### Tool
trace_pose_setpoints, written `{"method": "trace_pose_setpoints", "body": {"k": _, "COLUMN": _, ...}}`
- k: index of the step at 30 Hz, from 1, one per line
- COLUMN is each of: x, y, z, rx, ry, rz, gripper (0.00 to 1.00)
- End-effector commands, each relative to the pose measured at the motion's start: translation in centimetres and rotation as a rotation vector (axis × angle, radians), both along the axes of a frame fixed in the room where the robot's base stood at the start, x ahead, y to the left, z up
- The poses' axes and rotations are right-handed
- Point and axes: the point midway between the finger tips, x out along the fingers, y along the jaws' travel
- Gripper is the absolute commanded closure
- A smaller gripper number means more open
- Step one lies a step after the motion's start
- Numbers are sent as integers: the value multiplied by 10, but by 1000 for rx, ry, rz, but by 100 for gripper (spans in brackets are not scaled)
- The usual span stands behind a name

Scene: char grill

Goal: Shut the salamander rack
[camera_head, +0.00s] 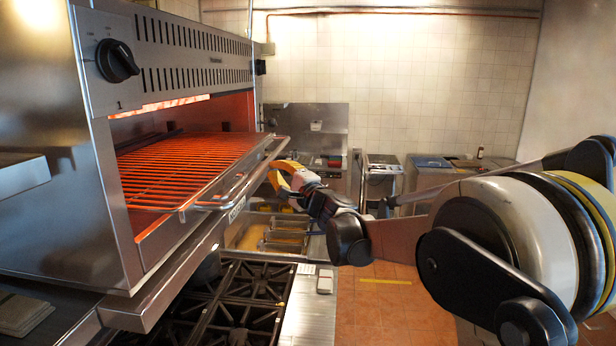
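The salamander (184,52) is on the left, a steel box with a black knob and a glowing red interior. Its wire rack (180,165) sticks out of the front opening to the right, lit orange. The rack's steel handle bar (238,190) runs along its outer edge. My gripper (279,176), with yellow-orange fingers, is at the far end of this handle bar, beside or touching it. Whether the fingers are closed around the bar is too small to tell.
Below the rack is a black stove grate (235,300). Metal pans (272,240) with yellowish contents lie behind it. Steel counters (385,165) stand at the back.

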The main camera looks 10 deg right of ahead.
Motion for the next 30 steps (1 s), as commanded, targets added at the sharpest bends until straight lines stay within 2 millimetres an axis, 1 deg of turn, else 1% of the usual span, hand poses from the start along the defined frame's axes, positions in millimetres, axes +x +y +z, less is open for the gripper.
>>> {"method": "trace_pose_setpoints", "body": {"k": 1, "x": 5, "y": 18, "z": -2, "rx": 0, "ry": 0, "rz": 6, "gripper": 100}}
{"method": "trace_pose_setpoints", "body": {"k": 6, "x": 20, "y": 59, "z": -1, "rx": 0, "ry": 1, "rz": 4, "gripper": 100}}
{"method": "trace_pose_setpoints", "body": {"k": 9, "x": 26, "y": 77, "z": -1, "rx": 1, "ry": 0, "rz": 3, "gripper": 100}}
{"method": "trace_pose_setpoints", "body": {"k": 12, "x": 31, "y": 90, "z": 0, "rx": 1, "ry": 0, "rz": 1, "gripper": 100}}
{"method": "trace_pose_setpoints", "body": {"k": 18, "x": 36, "y": 102, "z": 0, "rx": 0, "ry": 0, "rz": -1, "gripper": 100}}
{"method": "trace_pose_setpoints", "body": {"k": 30, "x": 37, "y": 104, "z": 0, "rx": 0, "ry": 0, "rz": -1, "gripper": 100}}
